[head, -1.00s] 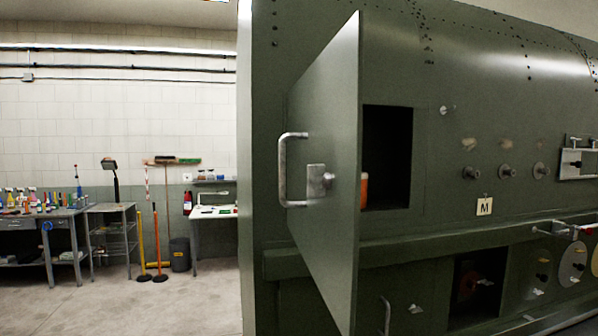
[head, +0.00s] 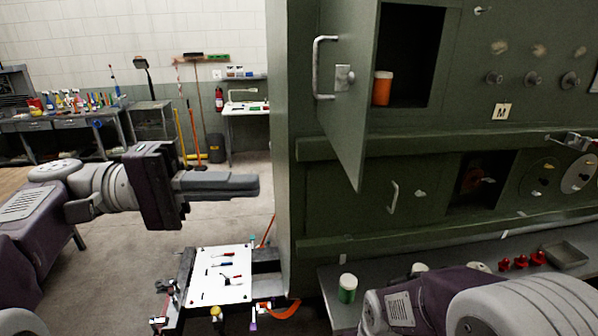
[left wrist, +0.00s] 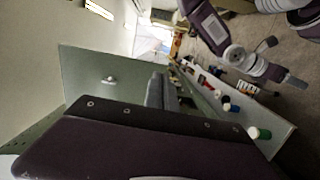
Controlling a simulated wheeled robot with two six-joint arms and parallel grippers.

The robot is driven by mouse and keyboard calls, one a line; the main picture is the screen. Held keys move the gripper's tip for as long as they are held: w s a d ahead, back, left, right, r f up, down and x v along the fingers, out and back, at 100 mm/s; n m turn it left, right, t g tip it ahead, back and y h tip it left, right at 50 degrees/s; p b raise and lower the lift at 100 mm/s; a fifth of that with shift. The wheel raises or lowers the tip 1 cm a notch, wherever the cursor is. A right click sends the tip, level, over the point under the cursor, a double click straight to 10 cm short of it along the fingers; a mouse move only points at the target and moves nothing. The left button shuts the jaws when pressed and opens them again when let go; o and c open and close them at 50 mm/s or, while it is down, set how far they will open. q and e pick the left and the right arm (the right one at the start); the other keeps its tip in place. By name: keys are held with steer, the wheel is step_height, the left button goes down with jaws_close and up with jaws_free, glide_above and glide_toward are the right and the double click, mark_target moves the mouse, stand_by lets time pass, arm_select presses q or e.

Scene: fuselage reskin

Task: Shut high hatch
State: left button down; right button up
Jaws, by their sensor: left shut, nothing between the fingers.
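The high hatch door (head: 345,95) is dark green and stands swung open, out from the fuselage wall. It carries a silver bar handle (head: 318,68) and a small latch plate (head: 344,78). Its opening (head: 425,60) is dark, with an orange jar (head: 382,88) inside. My left gripper (head: 256,186) is shut and empty, left of the door and lower in the picture, apart from it. In the left wrist view its grey fingers (left wrist: 156,90) show in front of a green panel; I cannot tell which panel. My right arm enters at bottom right, its gripper out of view.
A lower hatch (head: 360,190) with its own handle lies below a green ledge. A grey bench (head: 335,285) with a green-and-white jar (head: 347,288) and red pieces runs along the wall's foot. A tool cart (head: 240,280) stands below my left gripper. Floor behind is open.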

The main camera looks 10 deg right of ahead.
arm_select(q)
steer(key=w+a+t, duration=0.1)
steer(key=w+a, duration=0.1)
steer(key=p, duration=0.3)
glide_toward(354, 170)
steer(key=s, duration=0.1)
steer(key=shift+n, duration=0.4)
steer(key=d, duration=0.2)
steer(key=d+p, duration=0.1)
steer(key=d, duration=0.1)
steer(key=d+p, duration=0.1)
steer(key=d, duration=0.1)
steer(key=shift+w+d+r, duration=0.2)
steer(key=shift+w+r, duration=0.1)
steer(key=shift+w, duration=0.05)
steer(key=shift+s+d+f, duration=0.1)
steer(key=shift+d, duration=0.1)
steer(key=shift+s, duration=0.15)
arm_select(e)
steer(key=r, duration=0.4)
steer(key=w+r, duration=0.1)
steer(key=r, duration=0.1)
steer(key=shift+d, duration=0.25)
arm_select(q)
steer(key=shift+f, duration=0.1)
arm_select(e)
steer(key=shift+f, duration=0.15)
